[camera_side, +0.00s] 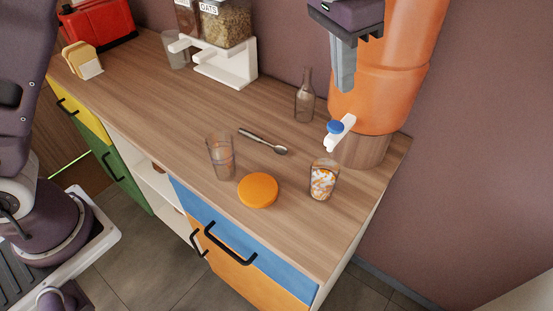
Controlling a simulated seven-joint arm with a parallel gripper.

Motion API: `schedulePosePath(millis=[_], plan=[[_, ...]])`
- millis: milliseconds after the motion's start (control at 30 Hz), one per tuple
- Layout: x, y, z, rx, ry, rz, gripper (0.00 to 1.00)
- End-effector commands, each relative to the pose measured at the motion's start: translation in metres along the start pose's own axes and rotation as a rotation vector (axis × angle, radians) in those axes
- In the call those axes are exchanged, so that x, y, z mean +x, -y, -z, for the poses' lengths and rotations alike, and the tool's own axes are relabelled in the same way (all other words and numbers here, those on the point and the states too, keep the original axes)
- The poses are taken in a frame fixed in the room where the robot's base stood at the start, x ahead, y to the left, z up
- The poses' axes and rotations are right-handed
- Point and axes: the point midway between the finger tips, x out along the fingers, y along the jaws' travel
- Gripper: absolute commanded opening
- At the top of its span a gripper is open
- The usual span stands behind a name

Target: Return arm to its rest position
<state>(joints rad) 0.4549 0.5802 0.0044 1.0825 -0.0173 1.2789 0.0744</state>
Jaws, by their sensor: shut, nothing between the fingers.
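My gripper (344,75) is at the top of the side view, pointing down, with its grey fingers together and empty. It is above the counter, in front of the large orange dispenser (383,95). The rest of my arm between the gripper and my base at the left is out of the picture.
On the wooden counter (135,85) stand an empty glass (220,157), a filled glass (323,181), an orange lid (258,190), a spoon (263,141) and a bottle (305,98). A cereal dispenser (225,55), toast holder (83,60) and red toaster (98,23) stand further left.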

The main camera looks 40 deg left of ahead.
Motion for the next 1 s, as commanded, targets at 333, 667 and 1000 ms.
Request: schedulePosePath(millis=[333,667,1000], plan=[[-0.109,0.065,-0.176,-0.275,-0.161,0.084,0.0],[-0.074,0.05,-0.337,-0.485,-0.283,0.174,0.0],[-0.069,0.048,-0.345,-0.494,-0.285,0.178,0.0]])
